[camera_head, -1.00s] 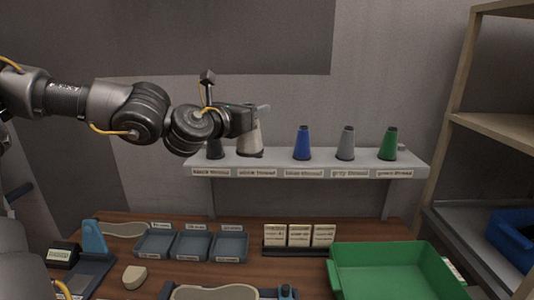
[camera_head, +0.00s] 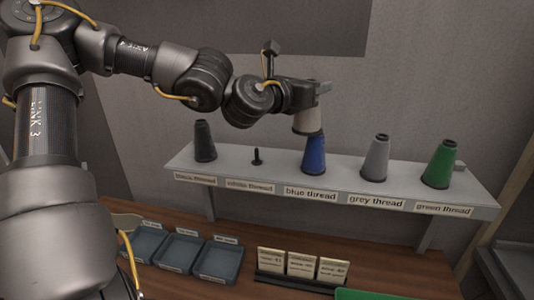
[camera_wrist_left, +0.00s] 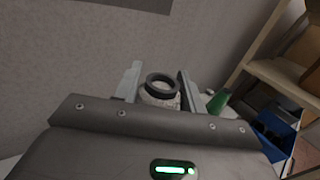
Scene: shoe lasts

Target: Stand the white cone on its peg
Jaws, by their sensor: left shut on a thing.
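My left gripper (camera_head: 318,92) is shut on the white cone (camera_head: 308,121) and holds it upright in the air, in line with the top of the blue cone (camera_head: 313,155). Whether the two touch I cannot tell. In the left wrist view the white cone's dark top ring (camera_wrist_left: 162,86) shows between the two fingers (camera_wrist_left: 158,84). The bare dark peg (camera_head: 257,157) stands on the shelf behind the white thread label (camera_head: 249,187), to the left of the held cone. My right gripper is not in view.
The shelf (camera_head: 335,190) also carries a black cone (camera_head: 205,141), a grey cone (camera_head: 376,158) and a green cone (camera_head: 440,164). Below on the table are blue-grey trays (camera_head: 218,260) and a card holder (camera_head: 300,283). A wooden rack (camera_wrist_left: 255,60) stands at right.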

